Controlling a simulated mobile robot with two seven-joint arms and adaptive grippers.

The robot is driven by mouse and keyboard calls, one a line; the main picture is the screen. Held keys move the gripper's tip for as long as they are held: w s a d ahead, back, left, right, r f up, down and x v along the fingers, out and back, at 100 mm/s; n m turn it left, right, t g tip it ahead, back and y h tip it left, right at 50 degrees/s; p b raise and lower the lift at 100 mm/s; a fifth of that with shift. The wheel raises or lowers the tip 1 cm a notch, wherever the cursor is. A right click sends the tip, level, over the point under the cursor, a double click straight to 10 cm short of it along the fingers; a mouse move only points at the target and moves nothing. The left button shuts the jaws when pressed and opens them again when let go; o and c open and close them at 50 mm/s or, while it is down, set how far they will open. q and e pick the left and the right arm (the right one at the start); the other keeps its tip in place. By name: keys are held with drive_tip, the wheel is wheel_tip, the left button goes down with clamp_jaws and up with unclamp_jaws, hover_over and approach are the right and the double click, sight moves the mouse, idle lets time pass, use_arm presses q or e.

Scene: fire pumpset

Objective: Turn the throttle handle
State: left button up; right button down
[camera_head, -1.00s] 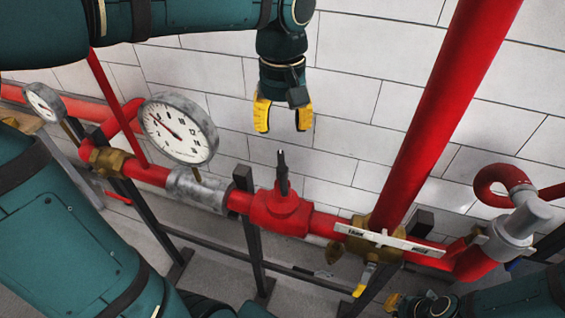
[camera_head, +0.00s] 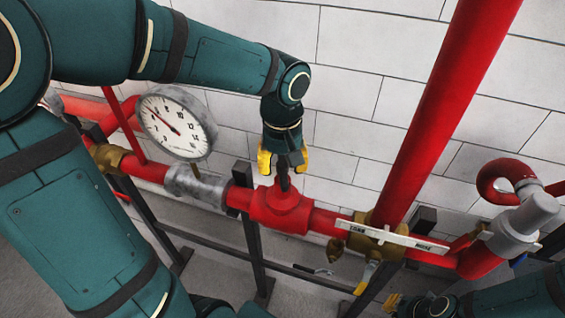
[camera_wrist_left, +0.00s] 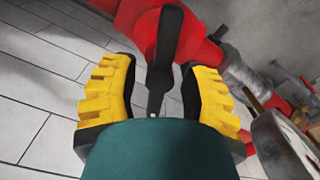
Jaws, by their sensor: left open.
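The black throttle handle (camera_head: 284,182) stands up from a red valve body (camera_head: 281,210) on the horizontal red pipe. My left gripper (camera_head: 283,162) is open directly above the valve, its yellow fingers on either side of the handle's upper part. In the left wrist view, the handle (camera_wrist_left: 163,45) lies between the open fingers (camera_wrist_left: 160,95), with gaps visible on both sides. The handle's top is partly hidden by the gripper in the head view. My right gripper (camera_head: 394,302) is small and partly cut off at the bottom edge; its opening is unclear.
A round gauge (camera_head: 176,122) stands left of the valve. A brass valve with a long white lever (camera_head: 392,236) is to the right, beside a tall red pipe (camera_head: 440,110). A white block wall (camera_head: 360,90) is behind. Dark posts (camera_head: 256,250) support the pipe.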

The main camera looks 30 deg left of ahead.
use_arm(q)
clamp_jaws()
drive_tip(key=shift+n+b, duration=0.45)
drive_tip(key=shift+n, duration=0.15)
unclamp_jaws()
drive_tip(key=shift+r, duration=0.15)
